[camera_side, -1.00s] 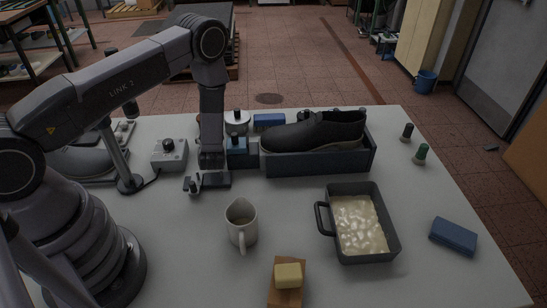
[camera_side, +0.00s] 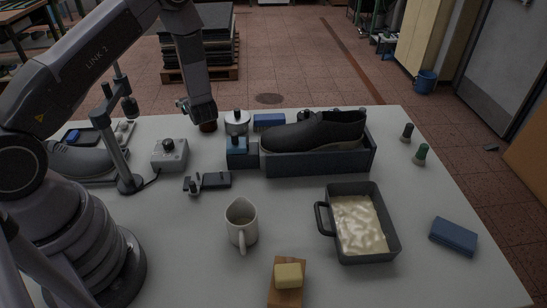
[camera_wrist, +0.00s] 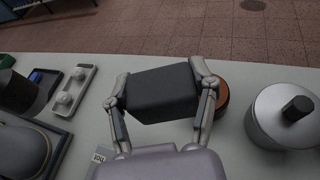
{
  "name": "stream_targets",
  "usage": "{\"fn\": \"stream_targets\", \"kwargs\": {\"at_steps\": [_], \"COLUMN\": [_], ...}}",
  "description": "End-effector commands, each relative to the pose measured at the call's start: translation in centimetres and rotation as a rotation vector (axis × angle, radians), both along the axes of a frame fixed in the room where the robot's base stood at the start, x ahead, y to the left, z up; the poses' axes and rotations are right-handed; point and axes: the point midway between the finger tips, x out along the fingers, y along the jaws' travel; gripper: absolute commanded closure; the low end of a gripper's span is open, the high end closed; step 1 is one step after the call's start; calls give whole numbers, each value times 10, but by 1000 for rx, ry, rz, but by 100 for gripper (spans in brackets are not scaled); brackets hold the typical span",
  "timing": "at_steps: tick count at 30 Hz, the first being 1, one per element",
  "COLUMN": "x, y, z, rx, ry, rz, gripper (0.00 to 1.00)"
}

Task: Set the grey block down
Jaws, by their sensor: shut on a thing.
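The grey block (camera_wrist: 160,92) is dark and box-shaped in the wrist view. It lies between the two fingers of my gripper (camera_wrist: 161,76), which is shut on it. In the side view my gripper (camera_side: 197,108) is at the back edge of the table, left of the lidded silver pot. The block is hard to make out there. Pale table surface shows around the block in the wrist view. I cannot tell whether the block touches the table.
An orange-brown round thing (camera_wrist: 221,98) is close by the right finger. The silver pot (camera_wrist: 283,118) stands further right. A small tray with white knobs (camera_wrist: 72,92) lies left. A shoe in a dark box (camera_side: 318,160) and a pan (camera_side: 361,224) stand further right.

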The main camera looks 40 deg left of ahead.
Motion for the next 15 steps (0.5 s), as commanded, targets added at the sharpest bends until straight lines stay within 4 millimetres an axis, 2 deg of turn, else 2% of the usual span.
{"fn": "stream_targets", "kwargs": {"at_steps": [1,6,10,13,15], "x": [-3,-18,-28,-32,-33], "y": [25,91,120,129,131], "z": [1,1,1,-8,-21], "rx": [3,-5,-15,-22,-23], "ry": [-5,-6,-8,-5,-3], "rz": [73,276,367,398,404], "gripper": [79,79,79,79,79]}}
